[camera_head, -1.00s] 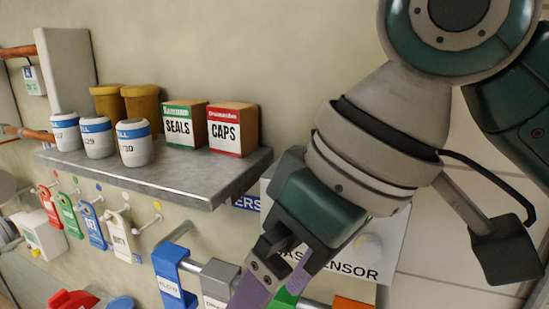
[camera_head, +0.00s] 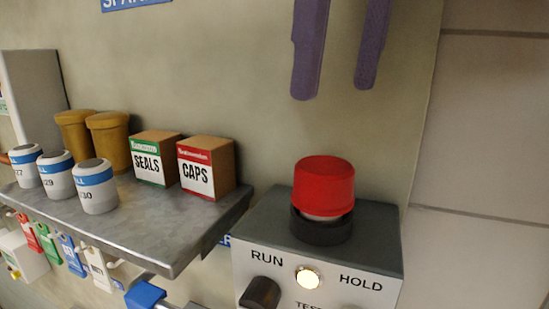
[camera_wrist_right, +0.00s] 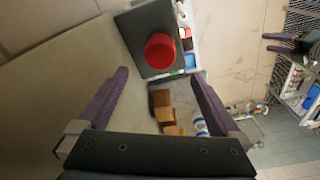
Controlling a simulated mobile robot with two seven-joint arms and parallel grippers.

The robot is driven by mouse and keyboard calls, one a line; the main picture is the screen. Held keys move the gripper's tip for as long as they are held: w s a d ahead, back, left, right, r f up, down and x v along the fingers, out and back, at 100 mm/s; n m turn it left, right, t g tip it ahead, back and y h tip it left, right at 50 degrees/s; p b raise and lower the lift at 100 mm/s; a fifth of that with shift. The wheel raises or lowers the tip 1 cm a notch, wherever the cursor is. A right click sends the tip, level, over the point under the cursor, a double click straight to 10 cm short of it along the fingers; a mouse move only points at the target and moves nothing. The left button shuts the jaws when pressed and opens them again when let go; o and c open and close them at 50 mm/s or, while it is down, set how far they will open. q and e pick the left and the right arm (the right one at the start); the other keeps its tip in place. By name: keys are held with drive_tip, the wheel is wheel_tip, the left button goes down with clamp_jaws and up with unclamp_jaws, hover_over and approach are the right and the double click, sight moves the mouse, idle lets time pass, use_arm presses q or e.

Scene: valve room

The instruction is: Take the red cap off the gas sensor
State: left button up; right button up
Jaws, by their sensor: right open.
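The red cap (camera_head: 323,185) sits on top of the gas sensor box (camera_head: 322,240), over a black collar with a pale band showing between. The box has a dark top and a pale front with RUN and HOLD labels. My right gripper (camera_head: 334,90) is open and empty above the cap, its two purple fingers pointing down and apart from it. In the right wrist view the cap (camera_wrist_right: 160,52) shows between and beyond the open fingers (camera_wrist_right: 158,75). What seems to be my left gripper (camera_wrist_right: 287,43) is small at the right edge there; its jaws are unclear.
A metal shelf (camera_head: 150,230) left of the box holds white jars (camera_head: 95,187), brown tubs (camera_head: 108,140), a SEALS box (camera_head: 155,158) and a CAPS box (camera_head: 206,167). A lit lamp (camera_head: 309,278) and black knob (camera_head: 261,293) are on the sensor's front. The wall right of it is bare.

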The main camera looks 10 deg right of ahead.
hover_over(325, 164)
drive_tip(key=f, duration=0.4)
drive_tip(key=shift+s+f, duration=0.15)
drive_tip(key=shift+s, duration=0.2)
drive_tip(key=shift+w+f, duration=0.15)
drive_tip(key=shift+f, duration=1.2)
drive_tip(key=shift+w+f, duration=0.15)
drive_tip(key=shift+f, duration=1.15)
drive_tip(key=c, duration=1.3)
drive_tip(key=shift+r, duration=0.1)
